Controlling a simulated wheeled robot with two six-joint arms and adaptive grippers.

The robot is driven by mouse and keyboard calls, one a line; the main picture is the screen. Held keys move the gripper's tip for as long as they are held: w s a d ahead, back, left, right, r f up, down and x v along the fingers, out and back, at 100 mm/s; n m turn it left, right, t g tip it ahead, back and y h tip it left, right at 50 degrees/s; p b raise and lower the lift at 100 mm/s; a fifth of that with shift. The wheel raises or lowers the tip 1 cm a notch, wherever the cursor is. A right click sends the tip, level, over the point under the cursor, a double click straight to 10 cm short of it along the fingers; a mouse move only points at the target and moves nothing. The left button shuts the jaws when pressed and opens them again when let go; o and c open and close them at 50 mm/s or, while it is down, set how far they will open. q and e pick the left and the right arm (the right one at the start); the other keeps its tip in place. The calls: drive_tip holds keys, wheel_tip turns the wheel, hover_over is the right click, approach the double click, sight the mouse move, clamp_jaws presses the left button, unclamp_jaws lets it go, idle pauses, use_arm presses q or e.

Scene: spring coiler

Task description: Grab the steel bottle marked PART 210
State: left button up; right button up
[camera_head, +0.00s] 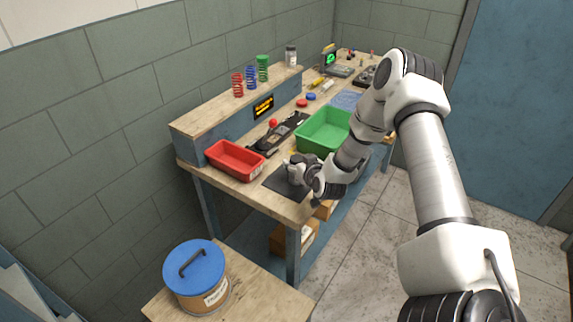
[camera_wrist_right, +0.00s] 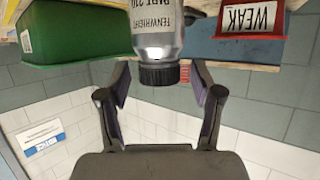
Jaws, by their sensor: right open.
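The steel bottle (camera_wrist_right: 160,42) marked PART 210 appears upside down in the right wrist view, with a black cap pointing down in the picture. My right gripper (camera_wrist_right: 160,72) is open, its two fingers on either side of the cap with a gap showing at each side. In the head view the right gripper (camera_head: 296,170) is low over the dark mat (camera_head: 278,183) at the bench's front. I cannot make out the bottle there; the gripper may hide it. My left gripper is not in view.
A red bin (camera_head: 235,160) stands left of the gripper, and a green bin (camera_head: 322,130) stands behind and to the right. Coloured springs (camera_head: 251,77) stand on the raised shelf. A blue-lidded tub (camera_head: 195,285) is on a low table in front.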

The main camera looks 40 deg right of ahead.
drive_tip(key=x, duration=0.4)
drive_tip(key=shift+w+p, duration=0.1)
drive_tip(key=shift+p, duration=0.25)
drive_tip(key=c, duration=0.3)
clamp_jaws()
